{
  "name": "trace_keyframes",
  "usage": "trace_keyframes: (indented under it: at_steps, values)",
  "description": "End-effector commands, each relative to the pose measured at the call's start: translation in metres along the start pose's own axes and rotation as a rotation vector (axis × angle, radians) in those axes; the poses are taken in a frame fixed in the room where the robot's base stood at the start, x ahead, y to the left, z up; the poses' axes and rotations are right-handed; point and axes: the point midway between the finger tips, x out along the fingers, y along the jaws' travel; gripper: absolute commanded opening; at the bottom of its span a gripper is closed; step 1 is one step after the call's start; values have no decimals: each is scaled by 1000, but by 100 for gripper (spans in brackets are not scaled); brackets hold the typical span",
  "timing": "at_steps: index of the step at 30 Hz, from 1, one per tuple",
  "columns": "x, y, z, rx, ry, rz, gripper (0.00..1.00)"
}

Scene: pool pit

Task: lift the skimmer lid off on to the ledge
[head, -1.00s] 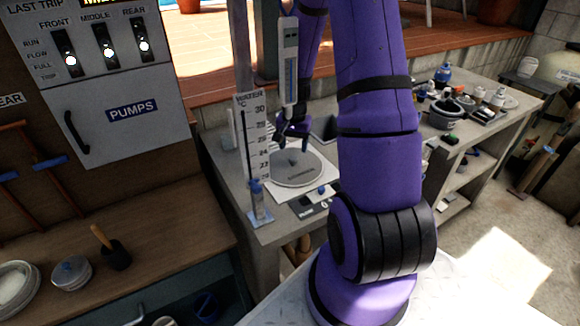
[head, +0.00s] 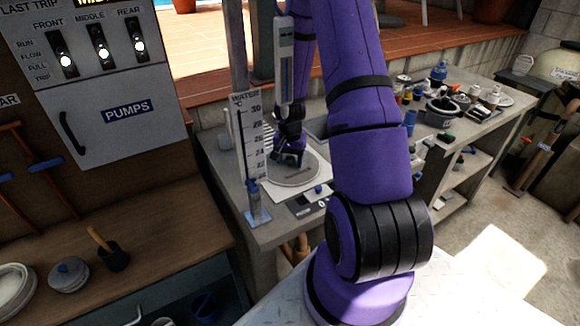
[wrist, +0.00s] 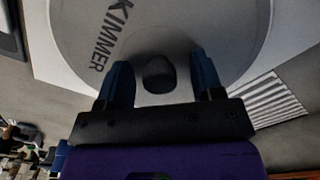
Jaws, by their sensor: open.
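The skimmer lid is a round grey disc (head: 297,174) lying flat on a white square plate (head: 277,190) on the concrete ledge. In the wrist view the lid (wrist: 200,40) fills the upper part, with "SKIMMER" lettering partly cut off and a dark round knob (wrist: 159,74). My gripper (head: 290,158) is low over the lid. In the wrist view my gripper (wrist: 159,85) is open, with one blue finger on each side of the knob and a gap to both. I cannot tell how far the fingertips are above the lid.
A water thermometer scale (head: 250,150) stands in front of the lid at the left. A striped grating (wrist: 264,103) lies beside the plate. Bottles and a black bowl (head: 442,111) crowd the ledge's right part. A grey pumps cabinet (head: 110,90) is at the left.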

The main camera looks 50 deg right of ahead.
Motion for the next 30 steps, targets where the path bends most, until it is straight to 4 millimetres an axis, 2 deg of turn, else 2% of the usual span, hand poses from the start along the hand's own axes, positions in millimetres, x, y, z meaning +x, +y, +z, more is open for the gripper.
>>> trace_keyframes:
  at_steps: [1,9,17,22,26,30]
  values:
    - [0,0,0,0,0,0,61]
    - [0,0,0,0,0,0,1]
    - [-1,0,0,0,1,0,1]
    - [-9,0,0,-1,1,0,1]
    - [-24,0,-1,0,3,-2,1]
    - [-48,0,-1,0,4,-1,1]
